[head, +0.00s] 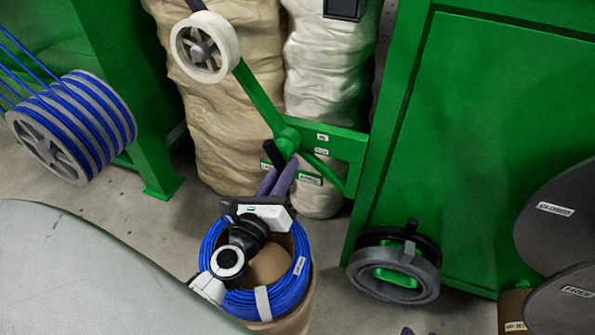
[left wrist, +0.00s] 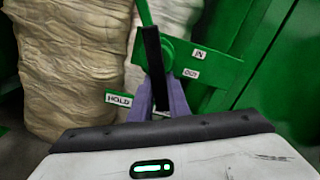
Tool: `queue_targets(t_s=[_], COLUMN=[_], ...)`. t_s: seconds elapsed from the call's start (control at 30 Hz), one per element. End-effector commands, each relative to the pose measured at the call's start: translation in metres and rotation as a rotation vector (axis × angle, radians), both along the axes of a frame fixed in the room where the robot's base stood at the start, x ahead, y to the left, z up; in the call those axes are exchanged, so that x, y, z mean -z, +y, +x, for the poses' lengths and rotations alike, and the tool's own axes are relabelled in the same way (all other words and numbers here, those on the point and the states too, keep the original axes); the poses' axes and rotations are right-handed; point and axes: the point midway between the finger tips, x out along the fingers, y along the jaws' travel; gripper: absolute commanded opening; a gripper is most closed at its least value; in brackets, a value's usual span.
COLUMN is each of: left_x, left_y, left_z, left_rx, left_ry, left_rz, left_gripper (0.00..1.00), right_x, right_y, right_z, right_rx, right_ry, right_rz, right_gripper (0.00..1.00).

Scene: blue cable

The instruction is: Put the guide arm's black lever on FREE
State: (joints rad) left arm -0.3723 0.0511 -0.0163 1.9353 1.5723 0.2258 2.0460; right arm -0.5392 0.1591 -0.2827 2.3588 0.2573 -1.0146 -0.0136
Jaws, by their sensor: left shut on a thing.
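The green guide arm (head: 259,99) slants down from a white roller wheel (head: 205,47) to a hub on a green bracket. The black lever (head: 273,155) is at the hub and also shows upright in the left wrist view (left wrist: 154,62). My left gripper (head: 277,178) has its purple fingers shut on the lever's lower part, which they partly hide. The HOLD plate (left wrist: 118,99) is just left of the fingers in the left wrist view. A small plate (head: 309,178) right of the fingers is too small to read surely. Purple tips, likely my right gripper (head: 418,332), barely show at the bottom edge.
A cardboard drum with a blue cable coil (head: 288,292) stands below my left gripper. Wrapped sacks (head: 222,110) stand behind the arm. A blue-cable reel (head: 72,128) is at left, a green cabinet (head: 480,130) at right. IN and OUT labels (left wrist: 195,64) mark the bracket.

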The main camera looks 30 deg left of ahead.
Motion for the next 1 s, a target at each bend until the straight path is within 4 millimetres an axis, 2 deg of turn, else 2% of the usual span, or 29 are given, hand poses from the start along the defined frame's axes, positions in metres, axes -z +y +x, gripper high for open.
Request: queue_targets(t_s=[0.2,0.57,0.6,0.7,1.0], left_x=[0.0,-0.0003,-0.0003,-0.0003,-0.0001], left_y=[0.0061,0.0059,0.0059,0.0059,0.0059], left_z=[-0.0048,-0.0046,-0.0046,-0.0046,-0.0052], left_rx=[-0.015,-0.016,-0.016,-0.016,-0.015], left_ry=[-0.005,-0.007,-0.007,-0.007,-0.007], left_rz=[-0.034,-0.042,-0.044,-0.04,-0.036], left_gripper=[0.0,0.0,0.17,0.34,0.34], right_x=[-0.0037,-0.0071,-0.007,-0.0061,-0.0018], right_y=[0.0016,0.0021,0.0021,0.002,0.0018], right_z=[0.0005,0.0009,0.0009,0.0006,-0.0002], right_rx=[0.0,0.0,0.0,0.0,0.0], right_ry=[-0.01,-0.016,-0.016,-0.014,-0.006], right_rz=[0.012,0.015,0.015,0.014,0.011], right_gripper=[0.31,0.31,0.31,0.31,0.31])
